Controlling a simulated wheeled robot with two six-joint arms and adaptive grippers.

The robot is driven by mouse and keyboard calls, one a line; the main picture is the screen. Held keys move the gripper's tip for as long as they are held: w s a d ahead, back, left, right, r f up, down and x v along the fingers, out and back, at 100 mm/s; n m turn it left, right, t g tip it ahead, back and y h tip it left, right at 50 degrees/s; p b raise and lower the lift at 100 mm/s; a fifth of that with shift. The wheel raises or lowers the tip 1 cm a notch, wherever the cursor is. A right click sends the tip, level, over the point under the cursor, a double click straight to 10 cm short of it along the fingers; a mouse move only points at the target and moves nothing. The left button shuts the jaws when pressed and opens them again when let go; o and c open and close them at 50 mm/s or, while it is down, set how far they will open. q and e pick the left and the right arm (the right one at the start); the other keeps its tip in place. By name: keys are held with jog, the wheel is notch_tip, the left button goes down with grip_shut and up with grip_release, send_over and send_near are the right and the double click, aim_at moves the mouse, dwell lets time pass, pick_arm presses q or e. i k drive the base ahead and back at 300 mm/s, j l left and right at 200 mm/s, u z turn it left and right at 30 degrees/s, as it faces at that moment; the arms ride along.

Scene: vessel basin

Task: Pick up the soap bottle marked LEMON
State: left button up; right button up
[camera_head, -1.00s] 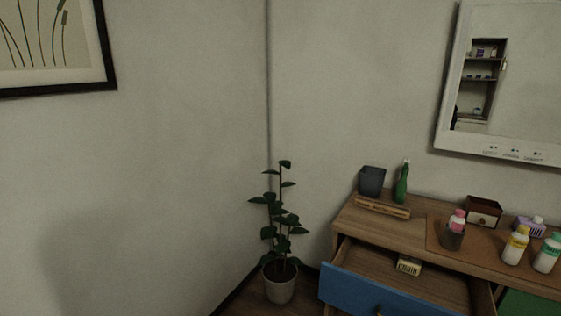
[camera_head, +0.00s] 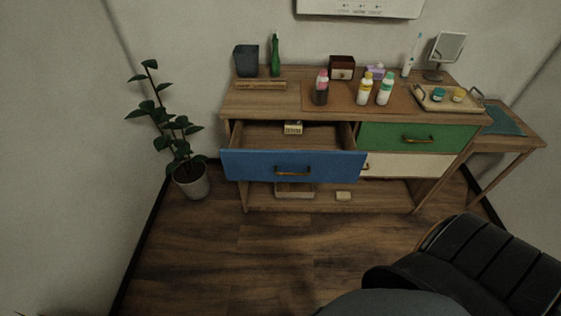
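Several bottles stand on the wooden dresser (camera_head: 268,102). A white bottle with a yellow label and cap (camera_head: 365,89) stands on the brown mat, right of the middle. A white bottle with a green label and cap (camera_head: 385,90) stands just right of it. A pink-capped bottle (camera_head: 322,78) sits in a dark cup (camera_head: 320,97) to their left. The label writing is too small to read, so I cannot tell which is marked LEMON. Neither of my grippers is in view.
The dresser's blue drawer (camera_head: 293,166) is pulled open, with a small box (camera_head: 293,128) inside. A tray (camera_head: 447,105) and mirror (camera_head: 446,50) stand at the right. A potted plant (camera_head: 190,180) stands left. Floor in front is clear.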

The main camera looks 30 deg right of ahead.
aim_at(366, 83)
jog(key=z, duration=0.4)
jog(key=l+z, duration=0.15)
jog(key=z, duration=0.6)
jog(key=i+l+z, duration=0.1)
jog(key=z, duration=0.3)
